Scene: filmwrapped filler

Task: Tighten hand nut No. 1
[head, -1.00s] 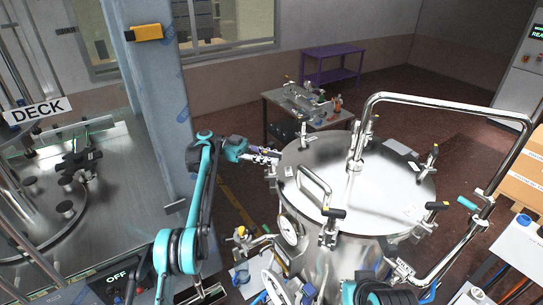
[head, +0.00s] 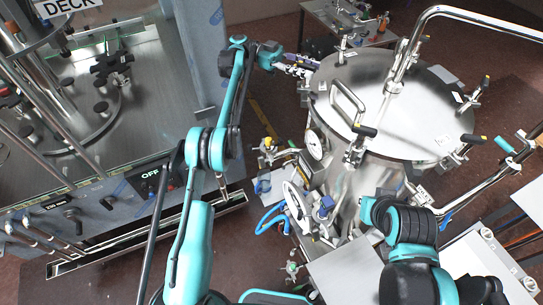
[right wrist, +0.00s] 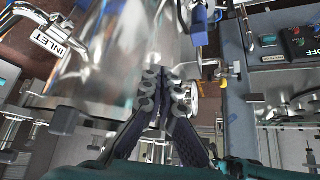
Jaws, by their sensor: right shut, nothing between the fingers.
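The steel tank (head: 420,120) has a round lid with several clamps and black-handled hand nuts around its rim. Nuts show at the right (head: 474,139), the far right (head: 485,83) and the front (head: 366,131). I cannot read which is No. 1. My left gripper (head: 300,68) is at the lid's left edge, beside a clamp there; it is too small to tell whether it is open. My right arm is low in front of the tank, its gripper hidden in the head view. In the right wrist view my right gripper (right wrist: 166,85) is shut and empty, beside the shiny tank body.
A filling machine (head: 150,120) with a steel deck stands at the left. A bent steel pipe (head: 480,14) arches over the lid. A pressure gauge (head: 316,144) and blue hoses (head: 270,218) are at the tank's front left. A small table (head: 350,22) stands behind.

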